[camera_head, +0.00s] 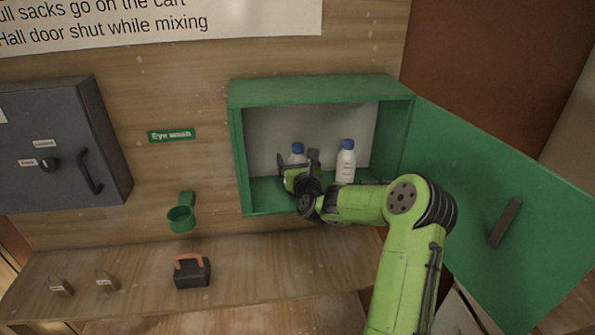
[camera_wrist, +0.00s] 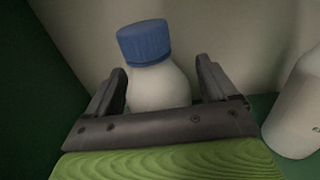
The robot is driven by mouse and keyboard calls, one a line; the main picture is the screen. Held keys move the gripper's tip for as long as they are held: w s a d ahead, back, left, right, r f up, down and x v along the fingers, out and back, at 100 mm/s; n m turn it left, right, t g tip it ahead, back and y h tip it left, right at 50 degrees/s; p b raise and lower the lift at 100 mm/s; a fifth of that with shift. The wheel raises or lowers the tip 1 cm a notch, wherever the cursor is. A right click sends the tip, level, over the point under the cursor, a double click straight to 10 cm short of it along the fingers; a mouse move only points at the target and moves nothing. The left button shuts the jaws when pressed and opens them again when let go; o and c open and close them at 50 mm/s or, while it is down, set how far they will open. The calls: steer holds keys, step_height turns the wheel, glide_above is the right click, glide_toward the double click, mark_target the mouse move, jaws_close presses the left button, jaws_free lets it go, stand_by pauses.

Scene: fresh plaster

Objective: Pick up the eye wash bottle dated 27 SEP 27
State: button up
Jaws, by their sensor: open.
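Two white eye wash bottles with blue caps stand upright inside the open green cabinet (camera_head: 315,88). The left bottle (camera_head: 297,157) is partly hidden by my gripper (camera_head: 298,163). In the wrist view the left bottle (camera_wrist: 155,85) is between the two open fingers of my gripper (camera_wrist: 160,88); its lower part is hidden by the gripper body. I cannot tell whether the fingers touch it. The right bottle (camera_head: 346,160) is apart from the gripper, and its edge shows in the wrist view (camera_wrist: 298,108). No date is readable on either bottle.
The cabinet door (camera_head: 500,190) stands open to the right. The left cabinet wall is close to the gripper. Below are a wooden shelf (camera_head: 130,260), padlocks (camera_head: 106,282) and a dark box with an orange handle (camera_head: 192,272). A green cup (camera_head: 181,217) hangs on the wall.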

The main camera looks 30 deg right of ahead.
steer(key=shift+s+r, duration=0.1)
steer(key=shift+s, duration=0.05)
steer(key=shift+c, duration=0.9)
steer(key=c, duration=1.1)
step_height(320, 180, up, 8)
steer(key=shift+s+a+f+p, duration=0.15)
steer(key=shift+p, duration=0.9)
steer(key=shift+w+a+f+b+v, duration=0.15)
steer(key=shift+b+v, duration=0.5)
steer(key=shift+v, duration=2.6)
steer(key=shift+a+f+b+v, duration=0.2)
steer(key=shift+b+v, duration=0.4)
steer(key=shift+v, duration=2.65)
steer(key=shift+w+a+f+b+v, duration=0.15)
steer(key=shift+b+v, duration=0.5)
steer(key=shift+v, duration=2.6)
